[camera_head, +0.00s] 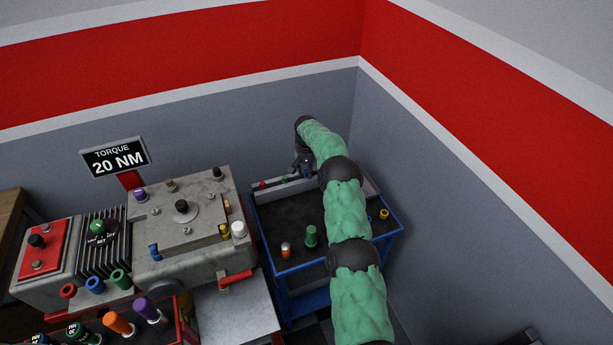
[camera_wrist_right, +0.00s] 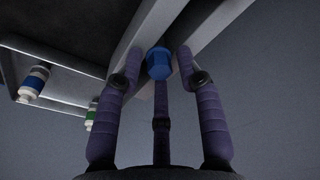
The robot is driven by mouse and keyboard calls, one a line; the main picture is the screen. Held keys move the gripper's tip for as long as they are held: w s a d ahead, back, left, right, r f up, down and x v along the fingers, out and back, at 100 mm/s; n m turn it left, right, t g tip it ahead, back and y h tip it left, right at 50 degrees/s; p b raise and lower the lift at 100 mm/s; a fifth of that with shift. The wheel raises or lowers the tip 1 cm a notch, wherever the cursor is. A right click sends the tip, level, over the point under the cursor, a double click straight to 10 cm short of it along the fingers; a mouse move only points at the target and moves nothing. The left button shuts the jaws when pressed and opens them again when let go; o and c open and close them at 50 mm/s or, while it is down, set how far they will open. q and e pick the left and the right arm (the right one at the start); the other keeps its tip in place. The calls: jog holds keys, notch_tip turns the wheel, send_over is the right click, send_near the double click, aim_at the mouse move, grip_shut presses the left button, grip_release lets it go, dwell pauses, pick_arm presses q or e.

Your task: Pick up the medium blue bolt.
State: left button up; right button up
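A blue hex-headed bolt (camera_wrist_right: 158,64) is at the centre of the right wrist view, between the fingertips of my right gripper (camera_wrist_right: 157,68). The purple fingers stand apart around its head, with small gaps at the sides; the middle finger's contact cannot be told. In the head view my right gripper (camera_head: 303,162) is over the grey rack at the back of the blue cart, and a small blue part of the bolt (camera_head: 307,173) shows beside it. My left gripper is not in view.
The blue cart (camera_head: 287,265) carries a green bolt (camera_head: 311,236), an orange-and-white one (camera_head: 286,250) and a yellow one (camera_head: 384,214). Red (camera_head: 262,185) and green (camera_head: 285,179) bolts are along the rack. A grey machine block (camera_head: 205,255) stands left; grey walls are close behind and right.

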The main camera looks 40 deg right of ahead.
grip_shut()
